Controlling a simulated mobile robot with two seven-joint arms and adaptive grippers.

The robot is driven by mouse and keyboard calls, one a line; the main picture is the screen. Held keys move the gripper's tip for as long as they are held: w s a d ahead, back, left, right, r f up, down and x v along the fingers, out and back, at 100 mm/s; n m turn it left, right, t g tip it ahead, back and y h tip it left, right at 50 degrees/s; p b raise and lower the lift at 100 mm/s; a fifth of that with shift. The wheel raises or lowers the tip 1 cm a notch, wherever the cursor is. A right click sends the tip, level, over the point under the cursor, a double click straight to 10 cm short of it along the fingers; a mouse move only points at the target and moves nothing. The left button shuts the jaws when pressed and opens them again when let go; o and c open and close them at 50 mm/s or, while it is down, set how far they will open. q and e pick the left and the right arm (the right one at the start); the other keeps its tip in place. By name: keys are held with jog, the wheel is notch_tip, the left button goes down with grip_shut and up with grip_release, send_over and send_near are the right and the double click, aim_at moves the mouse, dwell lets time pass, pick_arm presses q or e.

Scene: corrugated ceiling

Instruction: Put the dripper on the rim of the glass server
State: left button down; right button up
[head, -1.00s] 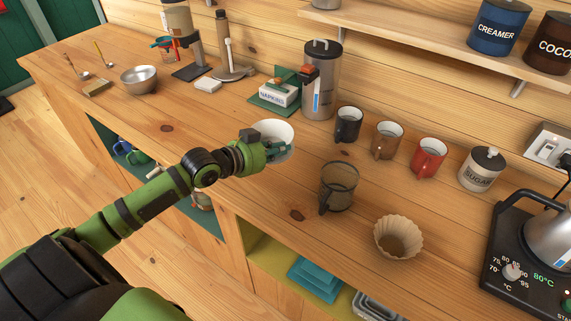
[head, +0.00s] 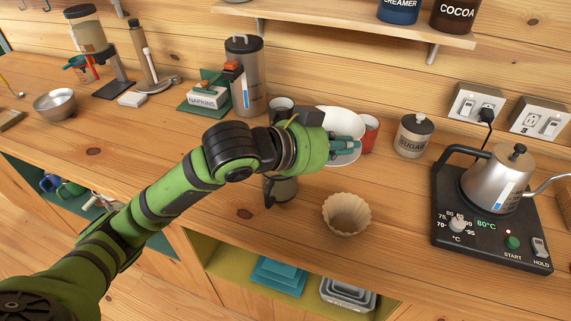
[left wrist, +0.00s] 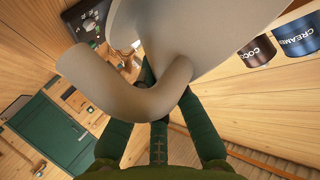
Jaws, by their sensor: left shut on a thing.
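My left gripper (head: 342,147) is shut on the white dripper (head: 336,117), holding it up in front of the mugs. In the left wrist view, the dripper's curved handle (left wrist: 140,100) lies close before the fingers (left wrist: 160,118), with its pale body behind. The smoky glass server (head: 285,190) stands on the counter below my left forearm. Its handle and lower body show; its rim is hidden by my arm. In the head view the dripper appears up and right of the server, apart from it. My right gripper is not in view.
A pleated paper filter (head: 346,215) stands right of the server. A red mug (head: 370,134), a black mug (head: 281,106) and a sugar jar (head: 412,137) stand behind. The kettle (head: 497,180) sits on its heater at right. The counter's front edge is near the filter.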

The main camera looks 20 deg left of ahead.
pick_arm(q)
jog(key=w+a+f+p, duration=0.3)
jog(key=a+f, duration=0.7)
jog(key=shift+a+f, duration=0.3)
jog(key=shift+a, duration=0.1)
jog(key=c, duration=1.8)
grip_release()
jog(key=shift+f, duration=0.2)
jog(key=o, duration=0.4)
